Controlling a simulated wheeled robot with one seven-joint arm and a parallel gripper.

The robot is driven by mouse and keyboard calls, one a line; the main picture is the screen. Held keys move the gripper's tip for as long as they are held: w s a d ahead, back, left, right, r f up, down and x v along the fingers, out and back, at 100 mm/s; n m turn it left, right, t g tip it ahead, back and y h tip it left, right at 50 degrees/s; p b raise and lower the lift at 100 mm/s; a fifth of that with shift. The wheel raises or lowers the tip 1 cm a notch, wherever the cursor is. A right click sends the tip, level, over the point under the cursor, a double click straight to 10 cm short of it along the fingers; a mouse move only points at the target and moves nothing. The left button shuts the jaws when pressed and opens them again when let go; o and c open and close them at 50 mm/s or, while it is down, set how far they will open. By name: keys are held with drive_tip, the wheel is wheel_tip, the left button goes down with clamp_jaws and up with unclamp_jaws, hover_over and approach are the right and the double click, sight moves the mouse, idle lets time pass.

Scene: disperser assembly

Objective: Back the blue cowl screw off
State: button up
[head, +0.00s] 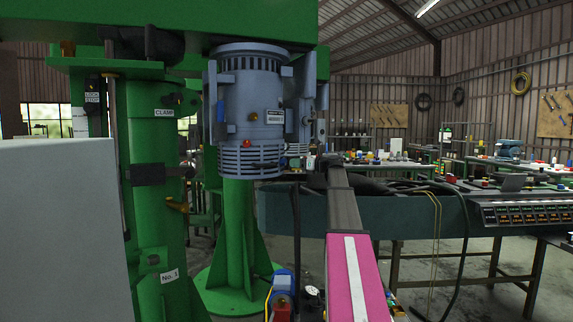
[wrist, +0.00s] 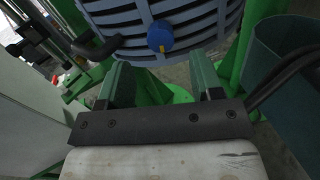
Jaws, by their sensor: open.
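The blue cowl screw (wrist: 160,37) is a round blue knob with a small yellow mark, on the slotted grey-blue cowl (wrist: 115,22) in the wrist view. My gripper (wrist: 162,74) is open and empty, its two green fingers apart. The screw shows beyond the fingertips, between them across the picture; no contact shows. In the head view the grey-blue motor (head: 250,90) stands on a green column, with a red knob (head: 249,143) on its slotted lower band. I cannot make out my fingers or their distance from the screw there.
A green pillar marked CLAMP (head: 155,200) stands left of the motor. A dark green bench (head: 420,218) with a control panel (head: 525,212) runs to the right. Black cables (wrist: 285,75) pass at the right in the wrist view.

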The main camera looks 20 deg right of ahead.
sight(286, 162)
drive_tip(key=shift+x, duration=2.8)
drive_tip(key=c, duration=0.9)
